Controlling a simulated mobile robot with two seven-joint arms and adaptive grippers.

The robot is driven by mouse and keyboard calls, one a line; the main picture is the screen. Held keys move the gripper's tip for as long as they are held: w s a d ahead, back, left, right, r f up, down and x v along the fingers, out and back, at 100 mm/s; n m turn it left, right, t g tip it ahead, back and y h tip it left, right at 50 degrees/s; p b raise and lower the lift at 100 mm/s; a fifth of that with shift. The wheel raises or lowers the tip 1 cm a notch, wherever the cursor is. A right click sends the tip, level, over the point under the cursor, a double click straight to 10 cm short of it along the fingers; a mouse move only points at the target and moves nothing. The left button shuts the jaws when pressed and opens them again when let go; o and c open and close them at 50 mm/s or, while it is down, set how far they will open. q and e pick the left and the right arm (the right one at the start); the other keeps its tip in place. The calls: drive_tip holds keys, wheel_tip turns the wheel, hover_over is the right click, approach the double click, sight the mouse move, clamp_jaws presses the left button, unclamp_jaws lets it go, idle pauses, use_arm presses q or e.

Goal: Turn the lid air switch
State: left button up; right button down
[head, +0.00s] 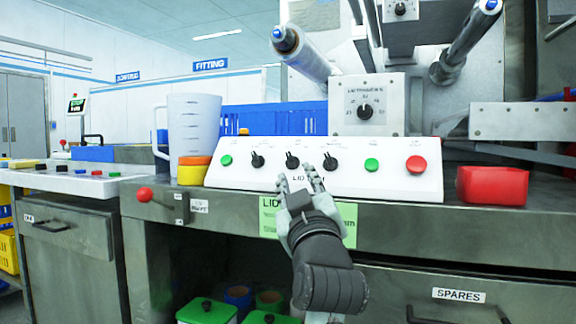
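A white sloped control panel (240,177) stands on the steel bench with three black rotary switches in its middle. They are a left switch (257,159), a middle switch (292,160) and a right switch (329,161). A partly covered label starting with "LI" shows below the middle switch, between my fingers. I cannot tell whether the fingertips touch the panel.
The panel also carries two green buttons (371,164) and a red button (416,164). A red bin (492,185) stands to its right, a measuring jug (193,125) and yellow-orange block (193,171) to its left. A dial box (372,104) is above. A red knob (145,194) juts from the bench front.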

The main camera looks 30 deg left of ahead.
sight(291, 162)
use_arm(q)
drive_tip(key=shift+x, duration=3.95)
clamp_jaws()
